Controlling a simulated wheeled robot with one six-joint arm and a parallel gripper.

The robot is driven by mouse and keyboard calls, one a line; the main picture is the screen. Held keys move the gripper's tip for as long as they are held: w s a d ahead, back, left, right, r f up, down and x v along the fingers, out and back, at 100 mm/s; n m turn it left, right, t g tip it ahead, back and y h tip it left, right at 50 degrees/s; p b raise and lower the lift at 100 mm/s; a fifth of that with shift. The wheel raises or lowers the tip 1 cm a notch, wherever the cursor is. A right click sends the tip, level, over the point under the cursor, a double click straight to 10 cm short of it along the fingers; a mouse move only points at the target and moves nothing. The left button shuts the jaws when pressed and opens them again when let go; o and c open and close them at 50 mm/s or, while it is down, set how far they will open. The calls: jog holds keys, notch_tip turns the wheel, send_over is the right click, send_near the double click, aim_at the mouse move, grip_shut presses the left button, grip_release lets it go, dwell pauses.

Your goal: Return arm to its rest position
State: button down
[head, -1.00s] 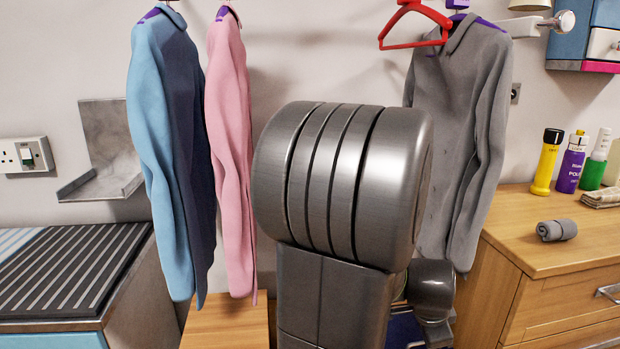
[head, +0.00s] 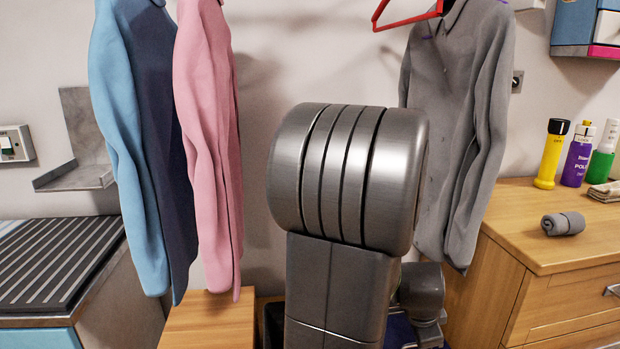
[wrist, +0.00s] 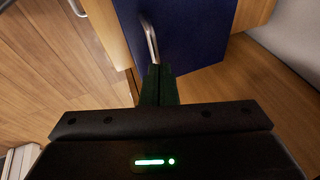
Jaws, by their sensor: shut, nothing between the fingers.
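My arm (head: 345,200) stands folded in the middle of the head view, its thick grey joint in front of the wall. My gripper is hidden behind the arm in the head view. In the wrist view my gripper (wrist: 158,75) shows as two dark fingers pressed together, with nothing between them. Past the fingertips are a metal bar handle (wrist: 149,40) and a dark blue panel (wrist: 190,40). I cannot tell whether the fingertips touch the handle or only overlap it in the picture.
Blue (head: 130,150) and pink (head: 207,150) shirts hang left of my arm, a grey shirt (head: 455,130) to its right. A wooden drawer unit (head: 530,260) with bottles and a rolled grey cloth (head: 563,223) stands at right. A striped mat (head: 50,265) lies on the left counter.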

jog(key=r+p, duration=0.1)
jog(key=w+r+p, duration=0.1)
jog(key=shift+w+a+r+p, duration=0.15)
jog(key=shift+r+p, duration=0.15)
jog(key=w+a+r+n+g+p, duration=0.1)
jog(key=w+r+g+p, duration=0.4)
jog(key=p, duration=0.8)
jog(key=shift+w+a+r+h+p, duration=0.4)
jog(key=shift+w+r, duration=0.15)
jog(key=shift+r, duration=0.35)
